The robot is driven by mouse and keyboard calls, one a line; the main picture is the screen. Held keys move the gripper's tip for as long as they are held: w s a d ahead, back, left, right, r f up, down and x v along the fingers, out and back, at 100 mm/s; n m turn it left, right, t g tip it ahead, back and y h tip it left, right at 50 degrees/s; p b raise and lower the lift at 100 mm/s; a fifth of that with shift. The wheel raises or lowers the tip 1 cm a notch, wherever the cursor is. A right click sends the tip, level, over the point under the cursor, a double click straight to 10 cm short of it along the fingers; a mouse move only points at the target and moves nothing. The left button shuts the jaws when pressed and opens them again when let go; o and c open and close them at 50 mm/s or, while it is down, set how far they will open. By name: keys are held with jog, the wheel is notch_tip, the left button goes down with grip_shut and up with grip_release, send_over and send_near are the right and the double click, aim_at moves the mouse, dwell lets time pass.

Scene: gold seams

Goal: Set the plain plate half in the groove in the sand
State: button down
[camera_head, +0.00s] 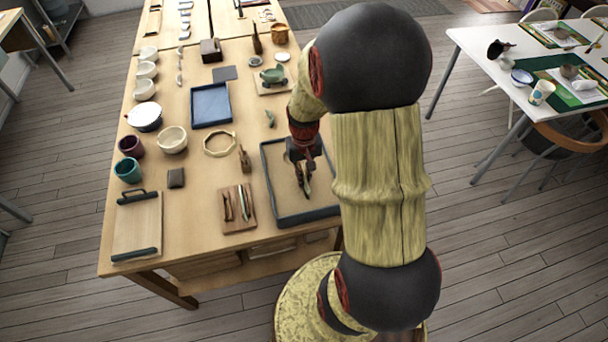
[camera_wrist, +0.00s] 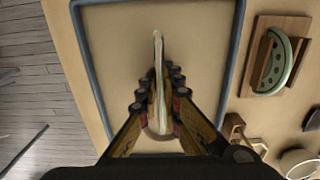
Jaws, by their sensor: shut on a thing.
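My gripper (camera_wrist: 160,95) is shut on the plain plate half (camera_wrist: 158,65), a pale piece seen nearly edge-on between the fingers in the wrist view. It points away from the wrist, over the sand (camera_wrist: 112,50) in the blue-grey-rimmed tray (camera_wrist: 238,45). In the head view my gripper (camera_head: 304,168) is above the same tray (camera_head: 266,188), well inside the rim. I cannot tell whether the plate half touches the sand. No groove is distinct; the plate half and fingers cover the middle of the sand.
A wooden board (camera_wrist: 298,28) holding a green, dark-dotted half piece (camera_wrist: 273,70) is beside the tray; the board also shows in the head view (camera_head: 228,222). Bowls and cups stand along the left edge.

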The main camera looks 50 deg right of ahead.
jog(key=shift+f+b, duration=0.65)
jog(key=shift+f, duration=0.95)
dwell(2.1)
jog(key=c, duration=2)
grip_release()
jog(key=shift+c, duration=0.2)
jog(key=o, duration=0.4)
jog(key=shift+c, duration=0.2)
jog(key=shift+o, duration=1.4)
jog(key=shift+r+p, duration=2.45)
jog(key=shift+r, duration=0.55)
jog(key=shift+s+a, duration=0.1)
